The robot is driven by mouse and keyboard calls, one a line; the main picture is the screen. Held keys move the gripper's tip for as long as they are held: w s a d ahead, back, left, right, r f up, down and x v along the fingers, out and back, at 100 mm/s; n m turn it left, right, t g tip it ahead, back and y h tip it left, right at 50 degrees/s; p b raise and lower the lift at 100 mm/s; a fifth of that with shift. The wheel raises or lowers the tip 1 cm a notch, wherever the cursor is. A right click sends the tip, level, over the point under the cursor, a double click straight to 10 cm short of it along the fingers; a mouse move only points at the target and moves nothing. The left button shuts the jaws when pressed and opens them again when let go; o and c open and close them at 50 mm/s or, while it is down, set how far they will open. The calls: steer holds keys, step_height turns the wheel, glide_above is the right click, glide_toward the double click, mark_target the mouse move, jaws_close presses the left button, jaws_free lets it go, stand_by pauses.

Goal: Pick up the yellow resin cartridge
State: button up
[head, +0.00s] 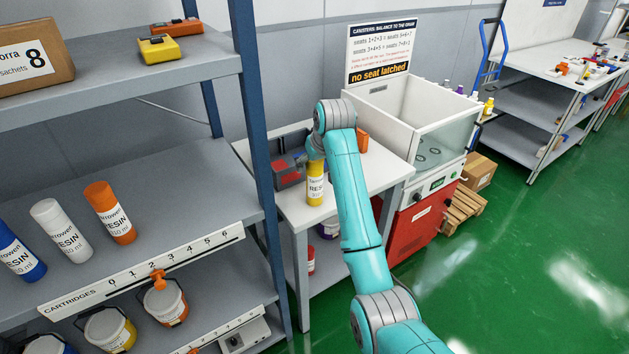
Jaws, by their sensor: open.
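The yellow resin cartridge (316,192) stands upright on the small light table (287,208) behind the shelf rack, with part of its label showing. My gripper (313,162) is by the top of the cartridge, at the end of my arm reaching from the lower right. It is open, but its fingers are hard to make out and I cannot tell whether they touch the cartridge. My arm hides part of the table right of the cartridge.
The rack at left holds blue (18,252), white (62,230) and orange (110,212) cartridges. Its blue post (258,150) stands close to the table's left side. A dark grey and red item (287,172) is left of the cartridge. A white-walled machine (425,125) stands at right.

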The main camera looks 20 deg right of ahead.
steer(key=shift+x, duration=1.35)
jaws_close()
